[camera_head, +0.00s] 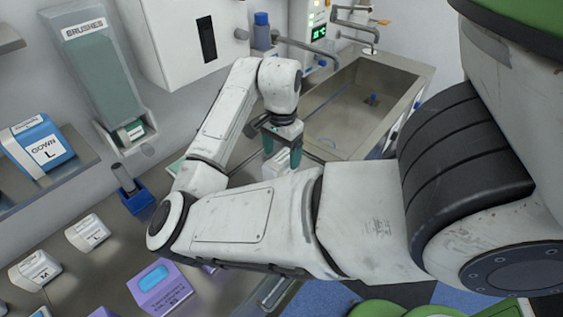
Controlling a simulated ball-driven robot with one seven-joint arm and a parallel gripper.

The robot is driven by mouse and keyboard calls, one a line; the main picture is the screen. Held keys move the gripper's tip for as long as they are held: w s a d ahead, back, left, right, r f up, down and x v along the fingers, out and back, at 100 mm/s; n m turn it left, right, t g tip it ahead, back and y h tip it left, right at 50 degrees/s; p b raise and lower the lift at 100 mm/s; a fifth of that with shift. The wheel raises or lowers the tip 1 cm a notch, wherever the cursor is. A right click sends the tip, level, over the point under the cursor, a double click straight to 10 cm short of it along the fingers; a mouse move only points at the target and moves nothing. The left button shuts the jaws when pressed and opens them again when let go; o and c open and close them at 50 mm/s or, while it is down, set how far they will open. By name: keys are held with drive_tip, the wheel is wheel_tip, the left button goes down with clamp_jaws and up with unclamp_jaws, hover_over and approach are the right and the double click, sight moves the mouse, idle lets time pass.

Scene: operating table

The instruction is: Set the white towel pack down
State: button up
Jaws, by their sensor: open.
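My gripper (283,155) is at the middle of the view, pointing down, with dark teal fingers. It is open. A white pack (274,167), likely the towel pack, is at and just below the fingers, beside the left edge of the sink. My forearm hides its lower part, so I cannot tell whether it touches the surface or the fingers.
A steel sink (408,72) is to the right of my gripper. White packs marked L (88,233) and M (36,271) lie on the counter at left. A purple box (160,287) is in front, and a blue holder (135,198) stands further back. A brush dispenser (103,75) hangs on the wall.

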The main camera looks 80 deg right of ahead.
wheel_tip(320, 180, up, 8)
drive_tip(key=shift+f, duration=0.2)
